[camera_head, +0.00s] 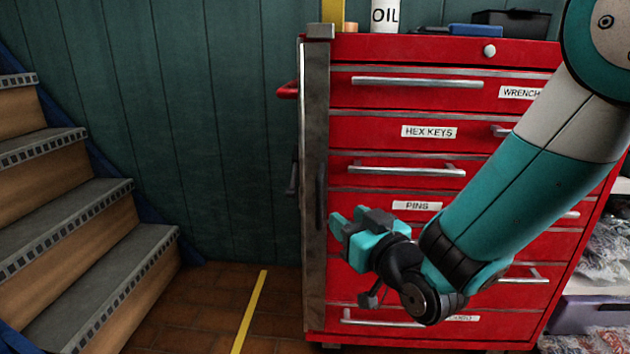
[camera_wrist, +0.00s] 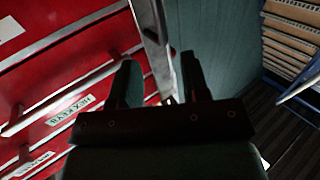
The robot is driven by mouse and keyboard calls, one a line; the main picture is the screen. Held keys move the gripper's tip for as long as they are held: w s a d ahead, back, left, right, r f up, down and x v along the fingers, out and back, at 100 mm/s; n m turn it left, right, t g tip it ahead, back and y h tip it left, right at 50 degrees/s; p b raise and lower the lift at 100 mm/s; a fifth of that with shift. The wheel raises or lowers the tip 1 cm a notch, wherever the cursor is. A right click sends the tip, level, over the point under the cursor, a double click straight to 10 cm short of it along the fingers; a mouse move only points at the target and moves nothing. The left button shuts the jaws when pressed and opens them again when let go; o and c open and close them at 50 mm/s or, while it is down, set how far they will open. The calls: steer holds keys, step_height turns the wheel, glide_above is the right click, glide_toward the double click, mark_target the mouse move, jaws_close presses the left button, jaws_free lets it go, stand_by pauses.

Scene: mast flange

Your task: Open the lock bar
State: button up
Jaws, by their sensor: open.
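The lock bar (camera_head: 314,250) is a tall, worn grey metal strip standing upright along the left front edge of the red tool cabinet (camera_head: 385,130). A dark upright handle (camera_head: 321,195) shows on it at mid height. My gripper (camera_head: 347,226) is open and empty, in front of the cabinet just right of the bar in the head view, near the PINS label. In the wrist view, the bar (camera_wrist: 152,40) runs slanting down between the two fingers of my gripper (camera_wrist: 160,80). I cannot tell whether either finger touches it. The lower part of the bar is hidden there behind the gripper.
Drawer handles (camera_head: 415,82) stick out across the cabinet front. A red side handle (camera_head: 287,91) juts out left. Wooden stairs (camera_head: 90,235) stand at the left. Tiled floor with a yellow line (camera_head: 250,310) lies free between. An OIL can (camera_head: 385,15) stands on top.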

mark_target(322, 197)
steer(key=b+x, duration=0.2)
steer(key=x, duration=1)
steer(key=shift+w+a, duration=0.15)
steer(key=shift+w, duration=0.2)
jaws_close()
